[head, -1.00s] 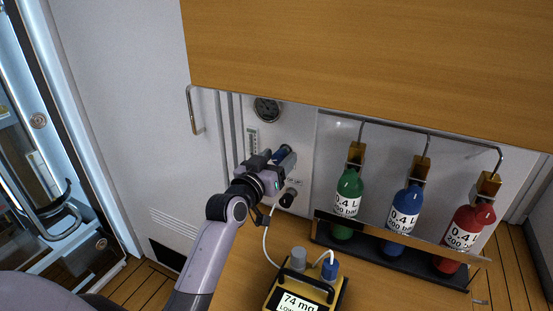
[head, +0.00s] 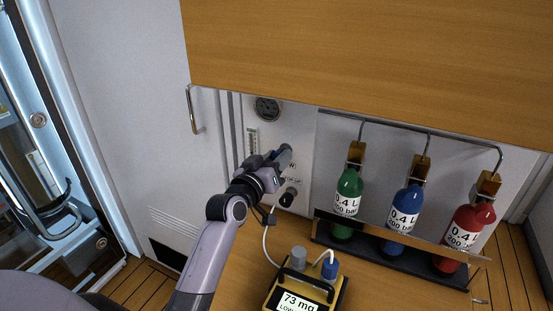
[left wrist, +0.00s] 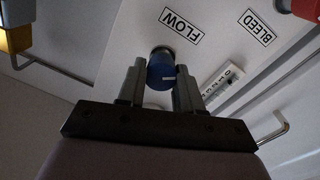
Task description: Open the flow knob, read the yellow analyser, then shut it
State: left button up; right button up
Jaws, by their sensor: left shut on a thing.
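The blue flow knob (left wrist: 161,72) sits on the white panel (left wrist: 226,50) beside the FLOW label (left wrist: 181,25) in the left wrist view. My left gripper (left wrist: 160,84) is shut on the knob, one finger on each side of it. In the head view my left gripper (head: 279,164) reaches the panel and hides most of the knob. My right gripper is not in view.
Green (head: 346,201), blue (head: 404,209) and red (head: 467,232) bottles stand in a rack at right. A round gauge (head: 267,108) is above the knob. A pale hose (head: 268,240) hangs near my left arm. A wooden cabinet (head: 370,65) overhangs the panel.

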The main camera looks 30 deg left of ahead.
pick_arm(q)
jog(key=shift+n, duration=2.1)
jog(key=o, duration=1)
jog(key=shift+o, duration=0.2)
